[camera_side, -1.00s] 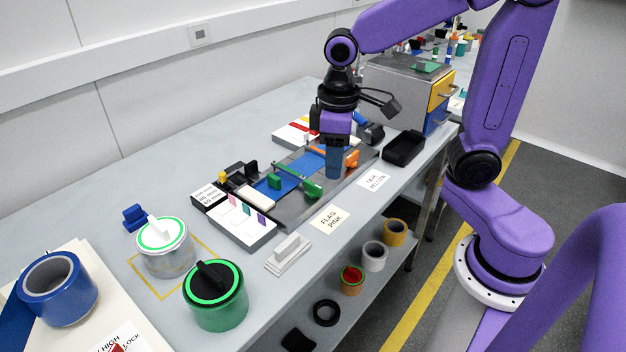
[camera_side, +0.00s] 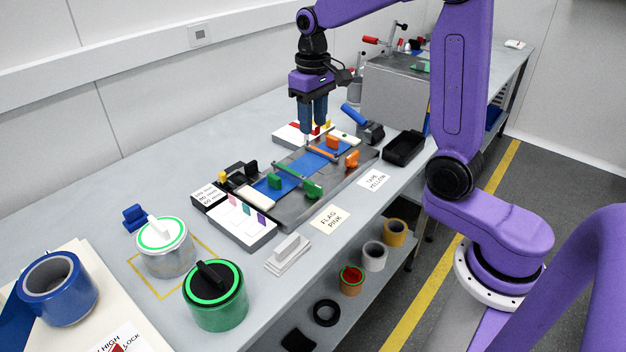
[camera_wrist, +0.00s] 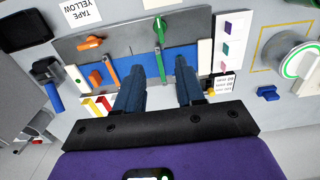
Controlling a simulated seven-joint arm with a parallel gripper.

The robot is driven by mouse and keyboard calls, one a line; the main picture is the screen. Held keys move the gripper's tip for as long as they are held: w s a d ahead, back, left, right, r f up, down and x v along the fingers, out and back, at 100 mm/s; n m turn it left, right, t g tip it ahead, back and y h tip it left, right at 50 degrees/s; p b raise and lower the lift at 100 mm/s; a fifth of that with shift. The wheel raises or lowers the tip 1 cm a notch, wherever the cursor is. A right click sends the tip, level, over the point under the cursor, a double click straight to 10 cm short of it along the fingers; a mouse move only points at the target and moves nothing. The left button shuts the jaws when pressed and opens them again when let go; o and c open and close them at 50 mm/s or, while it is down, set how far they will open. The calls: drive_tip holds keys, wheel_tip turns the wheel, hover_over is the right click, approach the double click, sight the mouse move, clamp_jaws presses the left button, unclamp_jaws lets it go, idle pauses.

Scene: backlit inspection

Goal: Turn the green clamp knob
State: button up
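The grey clamp fixture (camera_side: 290,212) holds a blue strip (camera_side: 262,188). A green clamp knob (camera_side: 313,190) stands at the near end of a green bar lying across the strip; this knob also shows in the wrist view (camera_wrist: 160,27). A second green knob (camera_side: 274,181) stands left of the bar in the side view. Orange knobs (camera_side: 352,158) and an orange bar (camera_side: 321,152) are at the fixture's right part. My gripper (camera_side: 313,125) is open and empty above the fixture's far side. In the wrist view its fingers (camera_wrist: 160,62) are apart, with the green bar showing between them.
A white flag block (camera_side: 241,224) stands at the fixture's left end. A black tray (camera_side: 404,148) lies to its right. Cards reading "FLAG PINK" (camera_side: 330,219) and "TAPE YELLOW" (camera_side: 373,180) lie in front.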

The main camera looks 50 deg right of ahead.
sight(313, 184)
wheel_tip(313, 184, down, 17)
idle(0.5)
clamp_jaws()
